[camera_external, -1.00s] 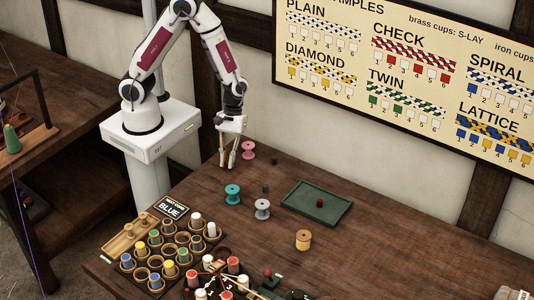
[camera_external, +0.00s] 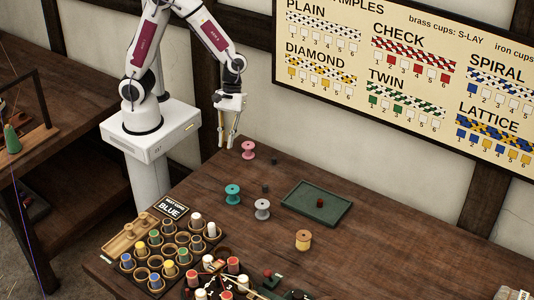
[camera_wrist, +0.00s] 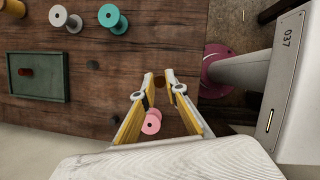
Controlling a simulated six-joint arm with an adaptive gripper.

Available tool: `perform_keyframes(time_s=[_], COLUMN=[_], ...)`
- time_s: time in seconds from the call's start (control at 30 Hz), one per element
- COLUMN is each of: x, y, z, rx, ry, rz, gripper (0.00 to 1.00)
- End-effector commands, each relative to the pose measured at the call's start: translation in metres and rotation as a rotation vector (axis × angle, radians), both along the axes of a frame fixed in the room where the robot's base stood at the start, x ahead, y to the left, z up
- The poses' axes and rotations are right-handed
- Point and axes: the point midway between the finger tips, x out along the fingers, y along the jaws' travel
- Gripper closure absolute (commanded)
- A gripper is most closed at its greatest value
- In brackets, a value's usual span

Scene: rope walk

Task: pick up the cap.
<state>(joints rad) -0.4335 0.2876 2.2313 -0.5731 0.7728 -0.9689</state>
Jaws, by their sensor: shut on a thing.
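In the wrist view a small dark red-brown piece, which looks like the cap (camera_wrist: 159,82), sits between the tips of my gripper (camera_wrist: 159,78). The fingers are shut on it and hide part of it. In the outside view my gripper (camera_external: 228,146) hangs over the far left edge of the table, just left of the pink spool (camera_external: 248,150), with its fingers pointing down. The cap is too small to make out there. Another small dark red piece (camera_external: 320,202) stands on the green tray (camera_external: 300,209).
Teal (camera_external: 233,194), grey (camera_external: 262,209) and yellow (camera_external: 303,240) spools stand on the table. A rack of coloured cups (camera_external: 160,258) is at the front left. Bare wood lies right of the tray.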

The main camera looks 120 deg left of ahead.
Motion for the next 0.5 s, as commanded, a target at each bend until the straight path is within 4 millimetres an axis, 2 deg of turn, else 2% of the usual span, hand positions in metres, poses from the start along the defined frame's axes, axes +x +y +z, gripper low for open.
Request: perform_keyframes(time_s=[0.2,0.5], x=[-0.0004,-0.0004], y=[0.0000,-0.0001], z=[0.0096,0.0103], rx=[0.000,0.001], ry=[0.000,0.002], rz=[0.001,0.001], gripper=[0.99,0.99])
